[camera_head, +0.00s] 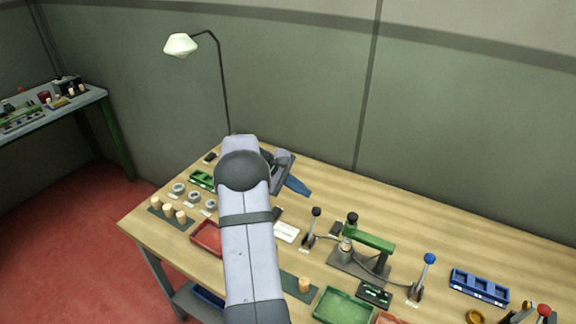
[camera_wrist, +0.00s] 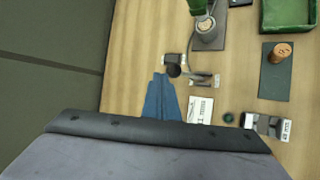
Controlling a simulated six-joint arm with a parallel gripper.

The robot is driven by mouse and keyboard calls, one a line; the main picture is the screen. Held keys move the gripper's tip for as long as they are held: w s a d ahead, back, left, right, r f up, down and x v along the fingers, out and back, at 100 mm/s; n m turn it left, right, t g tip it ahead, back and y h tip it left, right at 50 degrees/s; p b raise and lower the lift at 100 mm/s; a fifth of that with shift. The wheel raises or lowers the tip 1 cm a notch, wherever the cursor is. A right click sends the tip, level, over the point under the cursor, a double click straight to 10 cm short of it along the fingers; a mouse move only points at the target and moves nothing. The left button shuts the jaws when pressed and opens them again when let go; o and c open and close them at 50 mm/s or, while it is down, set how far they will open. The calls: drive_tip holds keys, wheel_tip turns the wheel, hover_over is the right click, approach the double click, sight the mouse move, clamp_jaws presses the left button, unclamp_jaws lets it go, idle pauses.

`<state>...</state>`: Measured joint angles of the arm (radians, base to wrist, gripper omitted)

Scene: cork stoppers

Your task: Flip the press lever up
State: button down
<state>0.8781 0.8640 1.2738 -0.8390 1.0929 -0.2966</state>
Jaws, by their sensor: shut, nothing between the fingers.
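The green press (camera_head: 370,240) stands on a dark base plate near the middle of the bench, with a cork-coloured piece under its head. A lever with a black knob (camera_head: 315,212) stands roughly upright left of the press, and a lever with a blue knob (camera_head: 429,259) stands right of it. I cannot tell which one is the press lever. My gripper (camera_head: 307,193) is shut and empty, left of and apart from the black-knobbed lever. In the wrist view its blue fingers (camera_wrist: 160,80) end close to a black knob (camera_wrist: 174,71); the gap in depth is unclear.
A green tray (camera_head: 344,305) and a cork on a dark mat (camera_head: 290,282) are nearer the front. A blue tray (camera_head: 479,286) is at right. A red tray (camera_head: 206,238) and several corks are at left. The lamp (camera_head: 181,44) rises behind; the bench's back right is clear.

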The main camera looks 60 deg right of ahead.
drive_tip(key=w+a+r+b, duration=0.2)
drive_tip(key=w+r+b, duration=0.2)
drive_tip(key=r, duration=0.4)
drive_tip(key=shift+w+r, duration=0.35)
drive_tip(key=shift+a, duration=0.1)
